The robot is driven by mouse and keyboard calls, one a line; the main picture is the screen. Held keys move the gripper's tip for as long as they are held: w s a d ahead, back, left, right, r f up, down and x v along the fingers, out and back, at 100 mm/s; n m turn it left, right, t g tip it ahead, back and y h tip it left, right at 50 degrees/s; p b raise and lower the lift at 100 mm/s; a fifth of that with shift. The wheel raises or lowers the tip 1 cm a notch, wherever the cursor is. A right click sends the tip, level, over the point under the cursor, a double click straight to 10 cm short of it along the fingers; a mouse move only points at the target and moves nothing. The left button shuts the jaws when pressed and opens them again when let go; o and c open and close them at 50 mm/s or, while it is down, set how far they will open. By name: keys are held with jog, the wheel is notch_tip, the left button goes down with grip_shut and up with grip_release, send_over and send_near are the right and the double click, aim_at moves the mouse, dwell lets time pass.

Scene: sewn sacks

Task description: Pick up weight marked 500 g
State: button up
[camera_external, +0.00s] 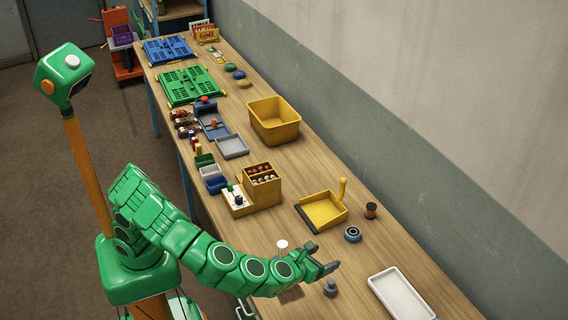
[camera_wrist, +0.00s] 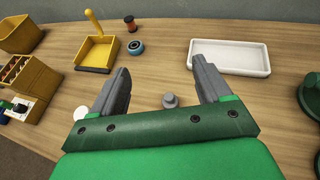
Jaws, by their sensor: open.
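A small grey weight (camera_external: 331,288) with a knob on top stands upright on the wooden table (camera_external: 385,262), just in front of my gripper's fingertips in the external view. Its marking is too small to read. My gripper (camera_external: 330,267) is open and empty, reaching out low over the table. In the wrist view the weight (camera_wrist: 170,101) shows between the two spread grey fingers (camera_wrist: 160,76), nearer the right one. I cannot tell how far below the fingers it is, and I see no contact.
A white tray (camera_external: 402,296) lies right of the weight. A blue ring-shaped item (camera_external: 352,234), a dark spool (camera_external: 371,210) and a yellow dustpan-like tray (camera_external: 323,210) sit farther back. A white round object (camera_external: 282,245) stands behind my arm. The table around the weight is clear.

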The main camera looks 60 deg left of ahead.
send_near(330, 286)
jog(key=x, duration=0.3)
jog(key=shift+w+d+r, duration=0.1)
jog(key=shift+w+d, duration=0.05)
jog(key=shift+a+x, duration=0.1)
jog(key=shift+x, duration=1.85)
jog(key=shift+a+x, duration=0.15)
jog(key=shift+x, duration=1.8)
jog(key=shift+f, duration=0.2)
jog(key=shift+c, duration=0.4)
grip_shut()
jog(key=shift+r, duration=0.1)
